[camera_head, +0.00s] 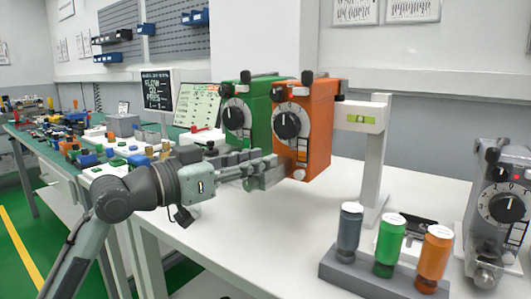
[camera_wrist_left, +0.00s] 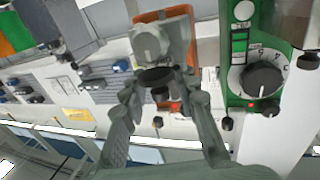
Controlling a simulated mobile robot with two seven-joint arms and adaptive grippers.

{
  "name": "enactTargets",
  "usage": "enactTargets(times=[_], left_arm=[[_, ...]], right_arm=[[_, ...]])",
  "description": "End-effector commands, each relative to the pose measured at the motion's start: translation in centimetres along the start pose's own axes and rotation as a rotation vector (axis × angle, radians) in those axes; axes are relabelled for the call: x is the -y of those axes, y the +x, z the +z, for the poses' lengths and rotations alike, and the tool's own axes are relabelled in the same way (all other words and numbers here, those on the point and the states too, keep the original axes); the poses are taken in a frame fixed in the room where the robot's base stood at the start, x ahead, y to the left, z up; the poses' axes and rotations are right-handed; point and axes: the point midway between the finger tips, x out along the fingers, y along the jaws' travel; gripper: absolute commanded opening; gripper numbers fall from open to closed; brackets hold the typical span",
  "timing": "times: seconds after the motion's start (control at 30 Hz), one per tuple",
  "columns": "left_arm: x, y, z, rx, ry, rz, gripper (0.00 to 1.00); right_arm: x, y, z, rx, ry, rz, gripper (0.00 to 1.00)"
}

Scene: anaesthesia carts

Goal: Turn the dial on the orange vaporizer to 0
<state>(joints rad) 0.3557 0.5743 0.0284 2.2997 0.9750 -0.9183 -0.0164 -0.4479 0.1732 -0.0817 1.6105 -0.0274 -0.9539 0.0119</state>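The orange vaporizer (camera_head: 318,128) hangs beside the green vaporizer (camera_head: 262,118) at the middle of the head view. Its black dial (camera_head: 288,124) sits on a white scale on its front; the setting is too small to read. My left gripper (camera_head: 268,173) is in front of and below the dial, close to the vaporizer's lower front, with no clear contact. In the left wrist view its fingers (camera_wrist_left: 165,115) stand apart with nothing clearly held between them. The green vaporizer and its dial (camera_wrist_left: 262,80) show at the right there. My right gripper is out of view.
A grey rack (camera_head: 345,278) with grey, green and orange bottles stands at the front of the white table. A grey vaporizer (camera_head: 500,205) is at the far right. A white post (camera_head: 375,165) stands right of the orange vaporizer. Screens and cluttered tables are at the left.

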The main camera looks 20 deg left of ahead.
Motion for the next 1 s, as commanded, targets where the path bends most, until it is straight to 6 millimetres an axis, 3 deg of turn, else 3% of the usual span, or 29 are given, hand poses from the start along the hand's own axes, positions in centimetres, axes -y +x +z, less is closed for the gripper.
enactTargets(times=[0.2, 0.47, 0.73, 1.0], left_arm=[[0.0, 2.0, -0.1, -0.001, 0.000, 0.000, 0.29], [0.0, 2.2, 0.0, 0.000, 0.001, -0.001, 0.29], [0.0, 2.2, 0.0, 0.000, 0.000, -0.001, 0.00], [0.0, 2.2, 0.0, 0.001, 0.000, -0.001, 0.00]], right_arm=[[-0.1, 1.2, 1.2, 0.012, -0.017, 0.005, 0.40], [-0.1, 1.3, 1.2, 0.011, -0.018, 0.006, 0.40], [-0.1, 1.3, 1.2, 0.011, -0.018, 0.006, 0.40], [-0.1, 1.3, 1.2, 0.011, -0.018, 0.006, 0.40]])
